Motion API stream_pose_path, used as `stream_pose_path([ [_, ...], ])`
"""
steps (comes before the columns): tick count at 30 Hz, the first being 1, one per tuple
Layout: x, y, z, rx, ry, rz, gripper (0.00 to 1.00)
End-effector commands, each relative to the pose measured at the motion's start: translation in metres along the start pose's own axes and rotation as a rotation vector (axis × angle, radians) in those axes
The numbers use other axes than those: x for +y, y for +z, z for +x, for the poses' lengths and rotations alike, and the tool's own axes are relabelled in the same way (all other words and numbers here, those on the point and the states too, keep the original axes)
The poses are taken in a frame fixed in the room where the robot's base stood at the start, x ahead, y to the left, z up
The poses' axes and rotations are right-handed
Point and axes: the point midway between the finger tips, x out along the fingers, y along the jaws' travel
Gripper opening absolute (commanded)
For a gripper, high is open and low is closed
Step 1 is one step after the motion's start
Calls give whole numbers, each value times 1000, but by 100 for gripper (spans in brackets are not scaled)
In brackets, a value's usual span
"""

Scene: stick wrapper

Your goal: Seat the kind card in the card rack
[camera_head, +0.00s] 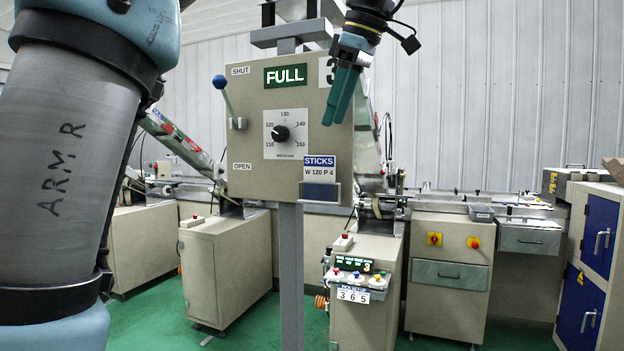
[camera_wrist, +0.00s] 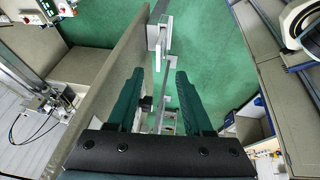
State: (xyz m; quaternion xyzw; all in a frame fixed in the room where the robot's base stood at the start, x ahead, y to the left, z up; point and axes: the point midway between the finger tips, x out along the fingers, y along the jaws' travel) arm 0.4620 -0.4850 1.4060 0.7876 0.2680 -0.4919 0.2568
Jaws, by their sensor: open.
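The kind card (camera_head: 319,167), blue and white and reading "STICKS W 120 P 4", stands upright at the lower right of the beige panel. Its lower edge meets the dark blue front of the card rack (camera_head: 320,191); how deep it sits is hidden. In the wrist view, a pale bracket at the panel's face, which looks like the card rack (camera_wrist: 157,36), lies beyond my fingertips. My gripper (camera_head: 336,122) is in front of the panel's upper right, above and apart from the card. In the wrist view my gripper's fingers (camera_wrist: 158,75) are spread, with nothing between them.
The panel (camera_head: 255,140) carries a blue-knobbed lever (camera_head: 222,92), a dial (camera_head: 281,133) and a green FULL display (camera_head: 286,75). The dial's knob (camera_wrist: 146,103) is close by my left finger in the wrist view. Machines and cabinets stand behind. Green floor lies below.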

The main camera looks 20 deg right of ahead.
Motion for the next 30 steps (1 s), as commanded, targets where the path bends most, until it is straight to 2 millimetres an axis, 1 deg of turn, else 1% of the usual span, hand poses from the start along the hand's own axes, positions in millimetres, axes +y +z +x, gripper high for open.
stream_pose_path([
  [1,-1,-1,9,1,-4,-1,51],
  [6,-1,-1,34,0,-4,0,51],
  [14,0,-2,53,0,-4,0,51],
  [21,0,-4,86,0,-3,0,51],
  [25,0,-4,96,-1,-1,0,51],
  [30,0,-4,97,-1,-1,0,51],
])
